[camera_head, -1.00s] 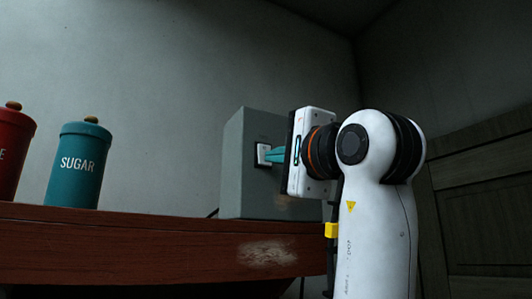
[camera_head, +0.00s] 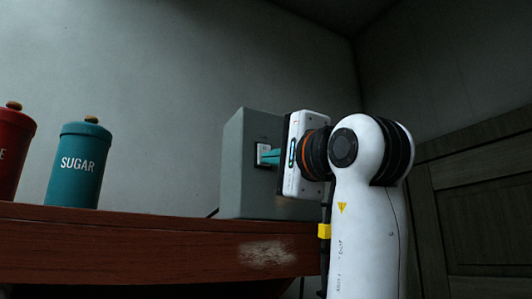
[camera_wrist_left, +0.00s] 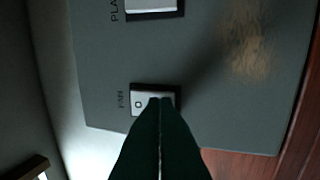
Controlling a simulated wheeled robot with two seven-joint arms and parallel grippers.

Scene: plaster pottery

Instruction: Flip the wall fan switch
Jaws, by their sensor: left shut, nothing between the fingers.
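The fan switch is a white rocker (camera_wrist_left: 139,101) in a dark frame, labelled "FAN", on a grey box (camera_head: 236,168) on the wooden shelf. It also shows small in the head view (camera_head: 262,150). My left gripper (camera_head: 264,157) has its teal fingers shut with nothing between them. Its fingertips (camera_wrist_left: 161,100) are at the rocker and cover its right part in the left wrist view. I cannot tell whether they touch or press it. A circle mark shows on the rocker's uncovered part. My right gripper is not in view.
A second white switch (camera_wrist_left: 150,4), its label cut off at "PLA", is on the same box. A teal sugar canister (camera_head: 78,165) and a red canister (camera_head: 12,150) stand left on the wooden shelf (camera_head: 130,245). Dark wooden panelling (camera_head: 485,190) is at the right.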

